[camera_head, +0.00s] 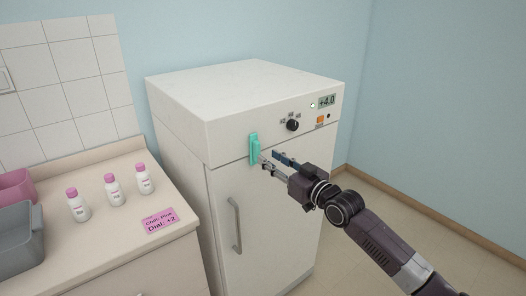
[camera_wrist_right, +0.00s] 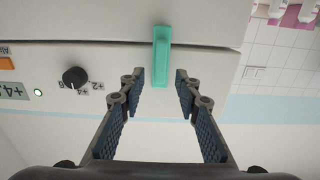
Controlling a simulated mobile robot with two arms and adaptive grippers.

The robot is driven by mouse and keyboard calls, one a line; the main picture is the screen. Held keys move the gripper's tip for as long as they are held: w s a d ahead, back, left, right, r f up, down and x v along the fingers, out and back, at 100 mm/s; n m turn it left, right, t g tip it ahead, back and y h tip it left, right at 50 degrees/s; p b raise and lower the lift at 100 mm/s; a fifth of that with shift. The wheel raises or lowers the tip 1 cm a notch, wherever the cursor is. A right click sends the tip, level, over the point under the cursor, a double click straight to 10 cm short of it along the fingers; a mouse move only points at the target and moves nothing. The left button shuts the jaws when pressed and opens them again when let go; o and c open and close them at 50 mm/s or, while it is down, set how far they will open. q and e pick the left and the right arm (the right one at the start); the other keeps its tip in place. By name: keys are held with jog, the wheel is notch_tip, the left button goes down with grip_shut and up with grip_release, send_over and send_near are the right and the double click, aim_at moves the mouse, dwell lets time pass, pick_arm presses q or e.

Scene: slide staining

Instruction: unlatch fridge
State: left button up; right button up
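The white fridge (camera_head: 225,160) stands against the wall with its door closed. A teal latch (camera_head: 254,148) sits upright across the seam between the control panel and the door. In the right wrist view the latch (camera_wrist_right: 161,52) lies ahead of the fingers, centred between them. My right gripper (camera_head: 268,158) is open in front of the latch; in the wrist view its fingertips (camera_wrist_right: 160,78) are apart on either side of the latch's end. I cannot tell whether they touch it. The grey door handle (camera_head: 236,225) is below the latch. My left gripper is not in view.
The panel has a black dial (camera_head: 292,125), an orange switch (camera_head: 320,119) and a display (camera_head: 326,101) reading +4.0. The counter (camera_head: 110,240) at left holds several pink-capped bottles (camera_head: 114,190), a pink label (camera_head: 160,220) and a grey bin (camera_head: 18,245). Floor at right is clear.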

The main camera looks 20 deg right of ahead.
aim_at(259, 151)
jog(key=shift+x, duration=2.9)
grip_shut()
